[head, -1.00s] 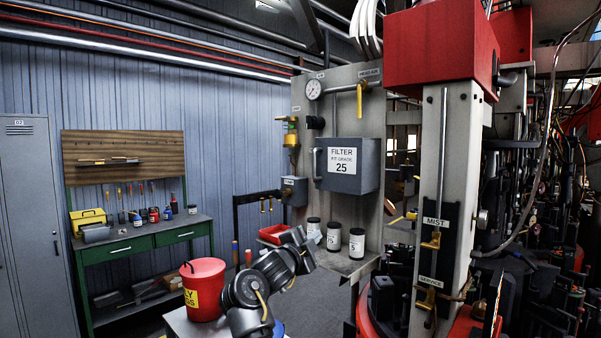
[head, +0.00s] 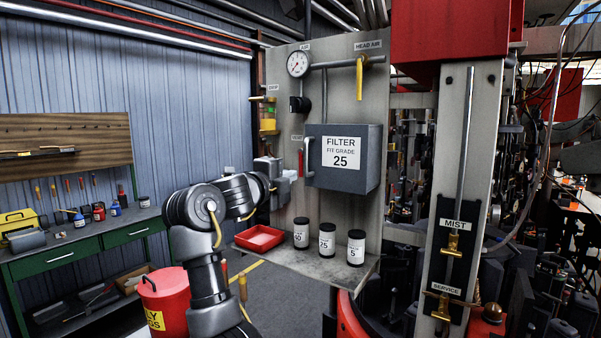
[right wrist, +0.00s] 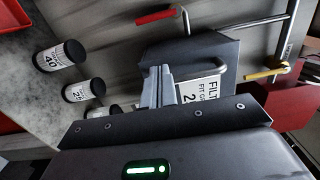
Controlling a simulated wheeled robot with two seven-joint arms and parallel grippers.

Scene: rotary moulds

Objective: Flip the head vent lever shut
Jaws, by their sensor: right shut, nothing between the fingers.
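The head vent lever looks to be the red lever (head: 300,162), which hangs down at the left edge of the filter box (head: 377,160), under a small label. In the right wrist view the red lever (right wrist: 155,17) is at the top, with a silver bent stem. My right gripper (head: 291,174) is just left of and near the lever in the head view; its small fingertips are hard to make out there. In the right wrist view the right gripper (right wrist: 166,84) is shut and empty, apart from the lever, with the filter box behind it. My left gripper is out of view.
A yellow lever (head: 359,78) hangs down under the HEAD AIR label. A shelf (head: 325,268) below carries a red tray (head: 260,238) and several black-lidded jars (head: 327,240). A grey wall box (head: 266,166) is close behind my wrist. A red bucket (head: 163,300) stands lower left.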

